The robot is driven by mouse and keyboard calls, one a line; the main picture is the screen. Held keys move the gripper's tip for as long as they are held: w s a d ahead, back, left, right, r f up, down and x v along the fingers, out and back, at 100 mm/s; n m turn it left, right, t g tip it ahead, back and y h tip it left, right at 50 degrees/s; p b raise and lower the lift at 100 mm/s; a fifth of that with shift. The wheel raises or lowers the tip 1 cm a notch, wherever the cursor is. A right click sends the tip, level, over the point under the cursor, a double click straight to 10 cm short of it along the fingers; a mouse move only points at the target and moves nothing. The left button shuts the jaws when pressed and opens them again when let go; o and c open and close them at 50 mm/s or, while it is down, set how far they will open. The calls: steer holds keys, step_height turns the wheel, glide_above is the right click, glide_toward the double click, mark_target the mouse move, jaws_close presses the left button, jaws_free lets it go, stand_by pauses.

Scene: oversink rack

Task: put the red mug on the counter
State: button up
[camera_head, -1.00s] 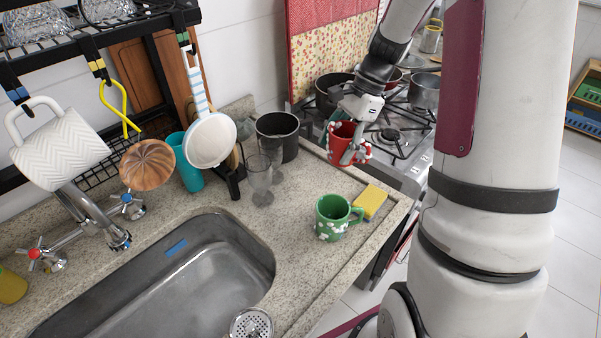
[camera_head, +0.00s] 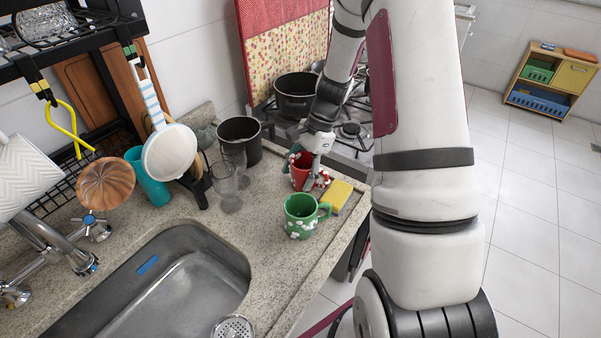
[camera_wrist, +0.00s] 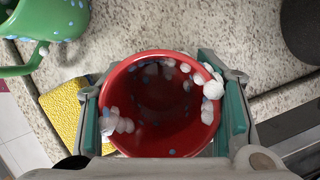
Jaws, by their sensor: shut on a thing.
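The red mug (camera_head: 301,174) is upright near the counter's far right corner, beside the yellow sponge and behind the green mug. My gripper (camera_head: 311,157) is shut on it from above. In the wrist view the red mug (camera_wrist: 160,142) opens towards the camera, with teal finger pads on both sides and white and blue bumps on its rim and wall. The speckled stone counter (camera_head: 275,270) lies beneath it. I cannot tell whether the mug's base touches the counter.
The green mug (camera_head: 298,217) and yellow sponge (camera_head: 337,194) stand close in front and to the right. Glasses (camera_head: 226,185) and a dark pot (camera_head: 240,140) are to the left. The stove lies behind. The sink (camera_head: 170,290) is front left; bare counter lies between it and the green mug.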

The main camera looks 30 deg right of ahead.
mark_target(303, 182)
steer(key=o, duration=1.3)
steer(key=shift+f, duration=0.1)
steer(key=shift+o, duration=0.2)
steer(key=b+v, duration=0.1)
steer(key=v, duration=1.1)
steer(key=s+a+r+n+t+h, duration=0.1)
steer(key=s+a+r+n, duration=0.3)
steer(key=a+r, duration=0.2)
steer(key=s+a+r+n+t+h, duration=0.1)
steer(key=s+a+r+n+h, duration=0.1)
steer(key=s+a+r+n, duration=0.3)
steer(key=s+a+r+n+t+h, duration=0.1)
steer(key=s+a+r+n+t, duration=0.2)
steer(key=s+a+n, duration=0.3)
steer(key=shift+s+a+r+n, duration=0.25)
steer(key=shift+s+r+n, duration=0.2)
steer(key=shift+s+n, duration=1.5)
